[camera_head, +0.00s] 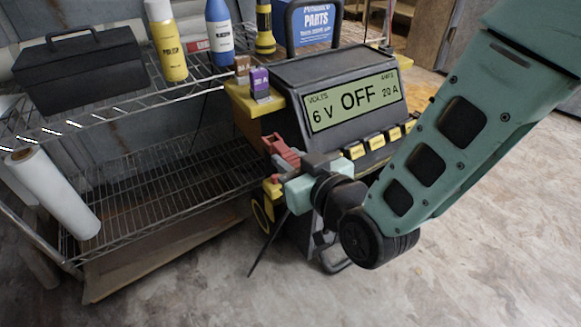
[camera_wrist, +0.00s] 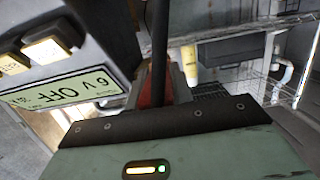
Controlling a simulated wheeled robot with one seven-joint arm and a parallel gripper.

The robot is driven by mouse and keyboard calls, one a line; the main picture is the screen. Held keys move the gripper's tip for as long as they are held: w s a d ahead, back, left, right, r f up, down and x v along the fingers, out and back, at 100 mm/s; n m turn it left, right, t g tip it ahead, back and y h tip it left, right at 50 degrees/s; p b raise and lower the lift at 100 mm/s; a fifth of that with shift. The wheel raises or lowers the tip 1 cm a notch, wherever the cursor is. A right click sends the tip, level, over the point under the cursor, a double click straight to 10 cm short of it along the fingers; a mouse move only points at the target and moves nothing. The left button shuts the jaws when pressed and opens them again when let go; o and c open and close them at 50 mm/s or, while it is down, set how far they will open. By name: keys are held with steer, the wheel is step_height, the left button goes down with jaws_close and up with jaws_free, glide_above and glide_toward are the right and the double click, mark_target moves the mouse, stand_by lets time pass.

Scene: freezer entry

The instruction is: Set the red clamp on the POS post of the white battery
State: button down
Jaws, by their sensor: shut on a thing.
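The red clamp (camera_head: 283,152) is in my gripper (camera_head: 298,166), in front of the charger's left side in the head view. The jaws are shut on it, and it is held up in the air. In the wrist view a small part of the red clamp (camera_wrist: 146,90) shows behind a dark cable, beyond the dark edge of my gripper; most of it is hidden. I cannot make out the white battery or its POS post in either view.
The charger (camera_head: 330,75) shows "6 V OFF 20 A", with several yellow buttons below. A purple block (camera_head: 260,84) stands on its yellow ledge. The wire shelf (camera_head: 150,165) at left holds a black toolbox (camera_head: 82,67), bottles and a white roll (camera_head: 52,192). Floor at right is clear.

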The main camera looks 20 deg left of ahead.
steer(key=shift+r+p, duration=1.3)
steer(key=shift+r, duration=0.8)
